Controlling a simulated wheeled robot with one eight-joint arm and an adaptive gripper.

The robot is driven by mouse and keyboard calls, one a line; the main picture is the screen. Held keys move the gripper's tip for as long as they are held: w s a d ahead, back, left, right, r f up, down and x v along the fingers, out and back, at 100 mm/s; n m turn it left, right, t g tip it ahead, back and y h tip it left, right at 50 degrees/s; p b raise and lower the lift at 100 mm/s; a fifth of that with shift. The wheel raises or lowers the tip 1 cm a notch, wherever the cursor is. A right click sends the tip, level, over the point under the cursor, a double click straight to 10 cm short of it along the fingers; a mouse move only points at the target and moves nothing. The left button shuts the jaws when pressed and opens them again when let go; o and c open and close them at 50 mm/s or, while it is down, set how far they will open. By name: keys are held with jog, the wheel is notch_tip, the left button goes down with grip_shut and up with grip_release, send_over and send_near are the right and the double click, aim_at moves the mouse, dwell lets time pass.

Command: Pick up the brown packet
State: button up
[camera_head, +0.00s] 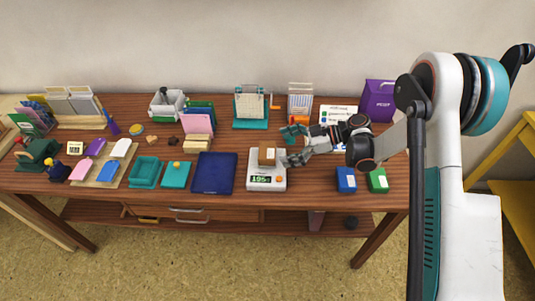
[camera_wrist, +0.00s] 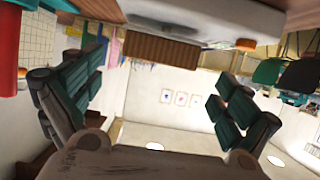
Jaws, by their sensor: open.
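The brown packet (camera_head: 267,155) is a small box-like block resting on the white scale (camera_head: 254,171), whose display reads about 195. In the wrist view the packet (camera_wrist: 162,50) shows as a brown ridged block against the white scale (camera_wrist: 160,20), upper middle. My gripper (camera_head: 289,147) is open and empty just to the right of the packet. In the wrist view its two teal-padded fingers (camera_wrist: 160,72) stand wide apart, one to each side of the packet, with a gap to it. I see no contact.
A dark blue pad (camera_head: 214,173) lies left of the scale. A blue box (camera_head: 346,180) and a green box (camera_head: 378,180) stand to its right. A teal rack (camera_head: 251,107) and a purple box (camera_head: 378,101) stand at the back. The table's front edge is close to the scale.

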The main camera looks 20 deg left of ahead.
aim_at(270, 150)
jog(key=b+x, duration=0.1)
jog(key=x, duration=0.3)
jog(key=shift+a+b, duration=0.4)
jog(key=shift+c, duration=0.6)
